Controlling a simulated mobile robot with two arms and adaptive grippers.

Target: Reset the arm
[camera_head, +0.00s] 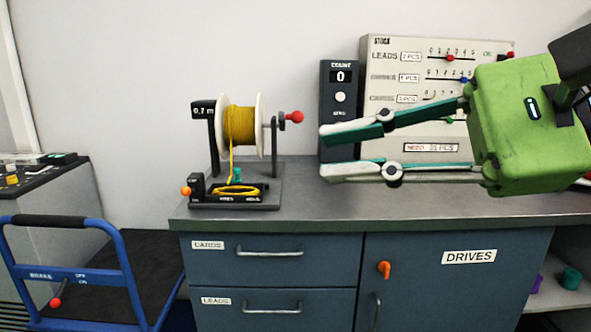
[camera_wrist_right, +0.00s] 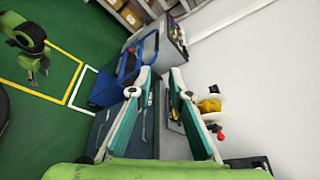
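My right gripper (camera_head: 321,152) reaches in from the right in the head view, above the back of the grey workbench (camera_head: 330,205). Its two white-tipped fingers are apart with nothing between them. In the right wrist view the fingertips (camera_wrist_right: 161,74) also stand apart and empty. A green arm with a small dark gripper (camera_wrist_right: 40,70) shows at the upper left of the wrist view, over the green floor. It looks like my left one, and its fingers are too small to judge. The head view does not show it.
A yellow wire spool (camera_head: 239,125) on its stand is left of my right fingertips. Behind are a counter box (camera_head: 340,110) and a stock board (camera_head: 385,50). A blue cart (camera_head: 60,275) stands at the lower left. The bench's front middle is clear.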

